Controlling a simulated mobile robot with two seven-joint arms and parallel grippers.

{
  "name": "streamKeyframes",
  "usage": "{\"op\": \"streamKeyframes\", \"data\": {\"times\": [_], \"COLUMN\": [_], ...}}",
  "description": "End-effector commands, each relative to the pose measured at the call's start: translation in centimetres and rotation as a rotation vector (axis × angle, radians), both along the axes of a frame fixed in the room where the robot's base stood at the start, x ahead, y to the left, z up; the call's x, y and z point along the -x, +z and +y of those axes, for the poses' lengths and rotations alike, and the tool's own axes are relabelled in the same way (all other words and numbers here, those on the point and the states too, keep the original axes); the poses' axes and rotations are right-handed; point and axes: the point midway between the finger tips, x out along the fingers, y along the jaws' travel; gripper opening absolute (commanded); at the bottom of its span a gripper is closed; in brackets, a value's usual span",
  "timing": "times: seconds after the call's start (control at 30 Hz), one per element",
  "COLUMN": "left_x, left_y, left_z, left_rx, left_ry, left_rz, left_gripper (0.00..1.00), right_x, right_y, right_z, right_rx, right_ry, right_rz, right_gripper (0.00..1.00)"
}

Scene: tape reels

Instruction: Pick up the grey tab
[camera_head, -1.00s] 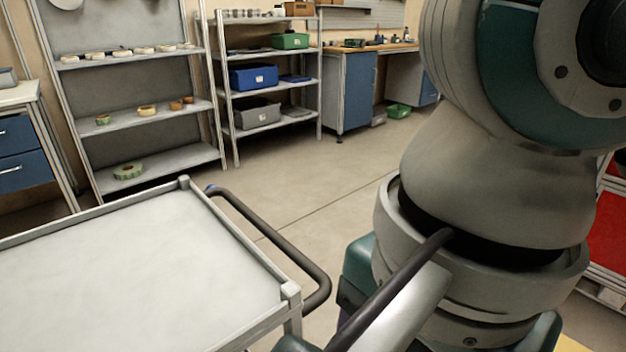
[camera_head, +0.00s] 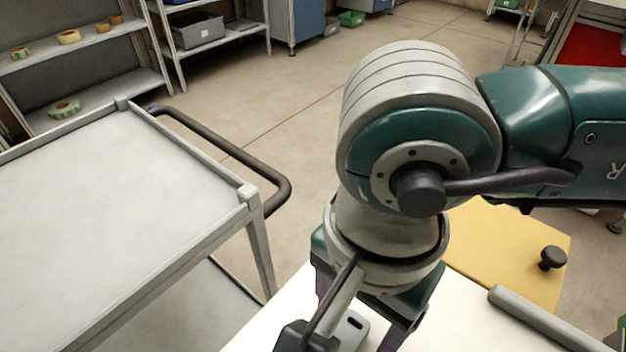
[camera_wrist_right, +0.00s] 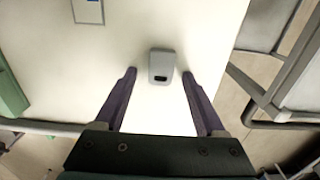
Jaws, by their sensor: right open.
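The grey tab (camera_wrist_right: 162,62) is a small rounded block with a dark slot at one end. It lies on the white tabletop (camera_wrist_right: 205,25). In the right wrist view my right gripper (camera_wrist_right: 159,74) is open, with one purple finger on each side of the tab and a gap to both. I cannot tell how high the fingertips are above the table. In the head view the tab (camera_head: 352,327) shows partly beneath my right arm, near the bottom edge. My left gripper is not in view.
A grey cart (camera_head: 248,192) with a dark handle (camera_head: 265,176) stands left of the white table. A yellow board (camera_head: 505,245) with a black knob (camera_head: 552,258) and a grey bar (camera_head: 545,320) are at right. Shelves with tape reels (camera_head: 65,108) stand behind.

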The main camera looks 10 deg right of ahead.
Motion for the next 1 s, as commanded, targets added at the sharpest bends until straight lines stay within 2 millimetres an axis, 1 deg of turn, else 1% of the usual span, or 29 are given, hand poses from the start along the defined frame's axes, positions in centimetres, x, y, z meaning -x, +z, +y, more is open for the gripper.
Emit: {"op": "streamKeyframes", "data": {"times": [0.1,0.73,0.77,1.0], "left_x": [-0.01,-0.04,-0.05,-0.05], "left_y": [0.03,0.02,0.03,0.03], "left_z": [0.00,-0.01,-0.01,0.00], "left_rx": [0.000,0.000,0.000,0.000], "left_ry": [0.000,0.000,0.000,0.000], "left_rz": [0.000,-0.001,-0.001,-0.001], "left_gripper": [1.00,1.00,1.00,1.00], "right_x": [0.00,-0.01,-0.01,0.00], "right_y": [0.05,0.09,0.09,0.09], "right_z": [0.03,0.05,0.05,0.04], "right_rx": [0.000,-0.001,-0.001,-0.001], "right_ry": [0.000,0.000,0.000,0.000], "right_rz": [0.000,0.000,0.000,0.000], "right_gripper": [0.72,0.02,0.00,0.00]}}
